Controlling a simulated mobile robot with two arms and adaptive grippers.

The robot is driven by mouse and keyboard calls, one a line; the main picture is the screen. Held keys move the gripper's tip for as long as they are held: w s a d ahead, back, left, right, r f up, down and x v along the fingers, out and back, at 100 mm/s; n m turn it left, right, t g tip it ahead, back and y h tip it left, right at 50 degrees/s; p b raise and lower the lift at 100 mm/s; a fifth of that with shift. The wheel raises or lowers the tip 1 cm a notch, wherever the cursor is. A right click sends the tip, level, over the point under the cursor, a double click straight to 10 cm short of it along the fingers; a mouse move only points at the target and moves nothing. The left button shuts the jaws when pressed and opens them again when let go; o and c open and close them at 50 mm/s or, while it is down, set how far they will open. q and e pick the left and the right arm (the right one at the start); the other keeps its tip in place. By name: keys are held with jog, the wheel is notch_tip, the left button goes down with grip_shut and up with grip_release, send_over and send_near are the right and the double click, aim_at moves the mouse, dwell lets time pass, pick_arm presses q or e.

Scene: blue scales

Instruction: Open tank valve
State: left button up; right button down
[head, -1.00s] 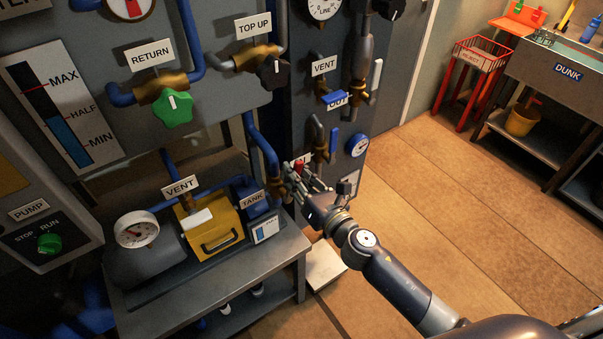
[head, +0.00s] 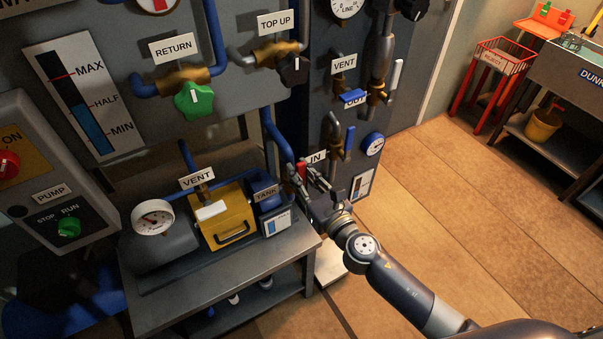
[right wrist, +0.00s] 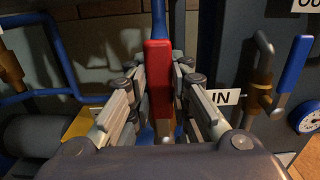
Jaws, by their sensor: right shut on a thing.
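A red valve handle (head: 301,170) sits on the blue pipe to the right of the blue tank (head: 270,198) with the TANK label. In the right wrist view the red handle (right wrist: 159,85) stands upright between the fingers. My right gripper (head: 312,180) is shut on it, with one finger on each side in the right wrist view (right wrist: 159,72). The valve body is mostly hidden behind the handle and fingers. My left gripper is not in view.
The IN label (head: 316,157) and a blue-handled valve (head: 349,141) are close to the right of my gripper. A yellow box (head: 222,232) and a gauge (head: 153,217) stand on the grey bench (head: 230,277).

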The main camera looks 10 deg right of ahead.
jog(key=shift+f, duration=0.1)
jog(key=c, duration=1.4)
grip_release()
jog(key=shift+c, duration=0.2)
jog(key=v, duration=1.2)
